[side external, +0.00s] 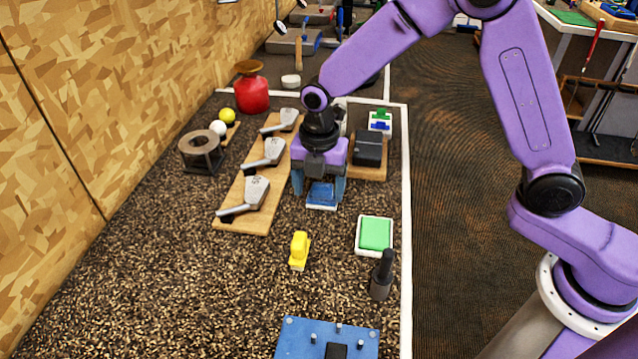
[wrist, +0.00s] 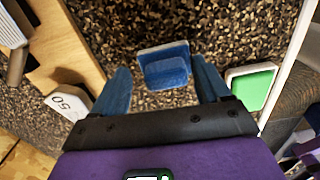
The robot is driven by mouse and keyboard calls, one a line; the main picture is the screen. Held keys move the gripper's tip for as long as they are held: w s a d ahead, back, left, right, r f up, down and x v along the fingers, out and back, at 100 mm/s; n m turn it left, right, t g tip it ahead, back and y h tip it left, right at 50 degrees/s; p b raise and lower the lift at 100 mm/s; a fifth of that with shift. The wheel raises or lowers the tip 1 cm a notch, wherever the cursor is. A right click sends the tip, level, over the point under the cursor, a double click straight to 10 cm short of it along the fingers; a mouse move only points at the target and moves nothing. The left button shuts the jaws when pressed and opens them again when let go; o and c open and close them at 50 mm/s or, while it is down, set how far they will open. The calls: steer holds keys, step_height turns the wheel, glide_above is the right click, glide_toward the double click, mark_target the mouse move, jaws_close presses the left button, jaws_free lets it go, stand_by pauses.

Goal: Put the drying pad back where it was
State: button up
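A blue pad with a raised blue grip and a pale base edge (side external: 322,196) lies on the speckled mat, below my gripper; it also shows in the wrist view (wrist: 165,70). No label marks it as the drying pad. My gripper (side external: 318,190) points down over it, fingers apart. In the wrist view my gripper (wrist: 161,68) has one blue finger on each side of the pad, with a clear gap on the left and a narrow one on the right. I see no grip on it. A green pad in a white tray (side external: 375,235) sits nearer the camera.
A wooden board with several club heads (side external: 245,215) lies left of my gripper. A dark block on wood (side external: 368,150) stands behind right. A yellow block (side external: 299,250), a dark upright post (side external: 382,275) and a blue fixture (side external: 300,335) stand in front. Bare mat lies front left.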

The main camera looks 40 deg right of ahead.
mark_target(319, 185)
step_height(319, 185, up, 12)
steer(key=s+d+f+m, duration=0.1)
steer(key=s+d+m, duration=0.6)
steer(key=s, duration=0.7)
steer(key=s+d+f+m, duration=0.2)
steer(key=s+d+m, duration=0.4)
steer(key=s, duration=0.8)
steer(key=d, duration=0.3)
steer(key=shift+d+m, duration=0.2)
steer(key=shift+m, duration=0.2)
